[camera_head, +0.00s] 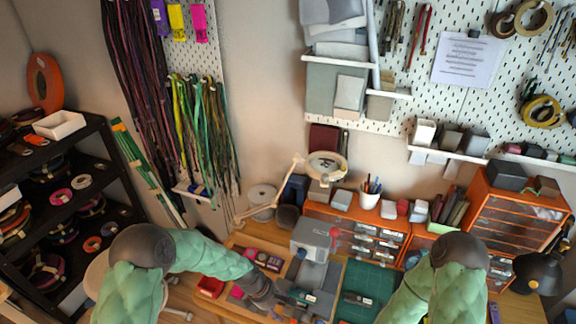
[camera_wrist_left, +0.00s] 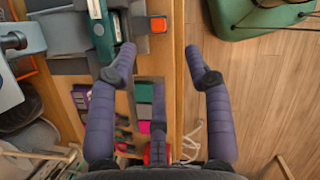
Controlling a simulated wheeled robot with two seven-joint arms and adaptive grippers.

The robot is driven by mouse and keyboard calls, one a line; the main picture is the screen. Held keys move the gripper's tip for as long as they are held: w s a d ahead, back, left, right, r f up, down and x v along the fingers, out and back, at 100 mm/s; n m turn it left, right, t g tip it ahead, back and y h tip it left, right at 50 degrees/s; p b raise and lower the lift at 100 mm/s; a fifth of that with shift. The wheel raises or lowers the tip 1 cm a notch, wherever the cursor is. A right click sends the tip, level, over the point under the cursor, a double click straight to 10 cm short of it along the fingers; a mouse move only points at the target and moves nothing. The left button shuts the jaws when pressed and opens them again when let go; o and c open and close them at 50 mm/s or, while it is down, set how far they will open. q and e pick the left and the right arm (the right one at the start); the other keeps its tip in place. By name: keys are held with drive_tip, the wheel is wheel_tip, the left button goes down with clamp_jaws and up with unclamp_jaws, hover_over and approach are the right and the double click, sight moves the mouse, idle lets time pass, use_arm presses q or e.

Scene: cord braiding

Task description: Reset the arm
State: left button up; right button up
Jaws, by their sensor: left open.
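My left arm, in a green padded sleeve, reaches in from the lower left in the head view.
A green cutting mat (camera_head: 366,286) lies right of the machine. Orange drawer units (camera_head: 510,225) line the back. A lamp arm (camera_head: 272,206) rises at the left. Cords (camera_head: 203,135) hang on the wall. A green seat (camera_wrist_left: 265,20) and wooden floor (camera_wrist_left: 260,90) lie beyond the bench edge.

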use_arm(q)
drive_tip(key=s+a+f+m+b, duration=0.2)
drive_tip(key=s+f+m+b, duration=0.4)
drive_tip(key=s+f+m, duration=0.2)
drive_tip(key=s+a+f+m+b, duration=0.2)
drive_tip(key=s+f+m+b, duration=0.3)
drive_tip(key=f, duration=0.7)
drive_tip(key=s+m, duration=0.2)
drive_tip(key=s, duration=0.2)
drive_tip(key=shift+a+f+m+b, duration=0.2)
drive_tip(key=shift+a+m+b, duration=0.15)
drive_tip(key=shift+a+m, duration=0.05)
drive_tip(key=shift+s, duration=0.1)
